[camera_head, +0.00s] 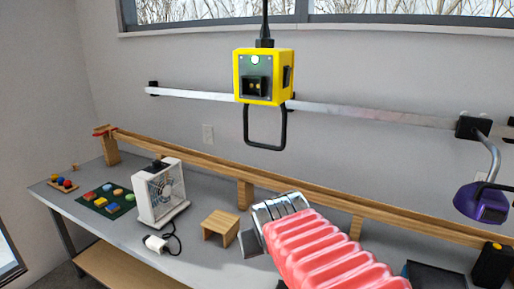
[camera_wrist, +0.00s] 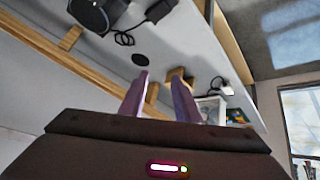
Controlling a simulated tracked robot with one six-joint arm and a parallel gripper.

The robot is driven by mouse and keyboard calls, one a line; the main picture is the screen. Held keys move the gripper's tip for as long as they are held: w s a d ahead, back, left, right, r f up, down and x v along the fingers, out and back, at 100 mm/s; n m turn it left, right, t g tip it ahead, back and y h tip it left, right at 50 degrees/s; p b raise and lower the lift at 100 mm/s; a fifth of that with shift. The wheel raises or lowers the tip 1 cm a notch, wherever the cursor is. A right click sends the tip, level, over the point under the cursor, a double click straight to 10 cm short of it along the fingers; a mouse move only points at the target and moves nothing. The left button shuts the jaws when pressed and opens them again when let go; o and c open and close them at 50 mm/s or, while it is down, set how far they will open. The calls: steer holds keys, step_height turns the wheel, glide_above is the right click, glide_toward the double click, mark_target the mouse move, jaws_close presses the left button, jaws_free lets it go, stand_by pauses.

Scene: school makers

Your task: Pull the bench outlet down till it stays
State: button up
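The bench outlet (camera_head: 264,76) is a yellow box with a dark socket face and a small lit lamp, hanging on a black cord (camera_head: 265,22) from above. A black loop handle (camera_head: 265,145) hangs below it. My gripper (camera_head: 280,205) is low and slightly right of the handle in the head view, clear of it and empty. Its two fingers stand apart in the wrist view (camera_wrist: 161,95). The outlet does not show in the wrist view.
A metal rail (camera_head: 385,113) runs along the wall behind the outlet. The bench (camera_head: 105,222) holds a white fan (camera_head: 160,192), a small wooden stand (camera_head: 220,227) and a long wooden track (camera_head: 200,158). A purple lamp (camera_head: 482,203) is at right. The air around the handle is clear.

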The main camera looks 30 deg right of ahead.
mark_target(253, 145)
steer(key=w+d+r+n+t+h, duration=0.1)
steer(key=w+d+r+t, duration=0.45)
steer(key=d+r, duration=0.55)
steer(key=w+d+r+n+t+h, duration=0.1)
steer(key=w+d+r+t, duration=0.5)
steer(key=d, duration=0.9)
steer(key=s+a+n+g+y, duration=0.2)
steer(key=s+a+n+y, duration=0.3)
steer(key=a+y, duration=0.4)
steer(key=s+y, duration=0.1)
steer(key=y, duration=0.5)
steer(key=shift+s+f, duration=0.15)
steer(key=shift+f, duration=0.15)
steer(key=shift+a, duration=0.1)
steer(key=x, duration=1.4)
steer(key=shift+s+f, duration=0.1)
steer(key=shift+f, duration=0.05)
jaws_close()
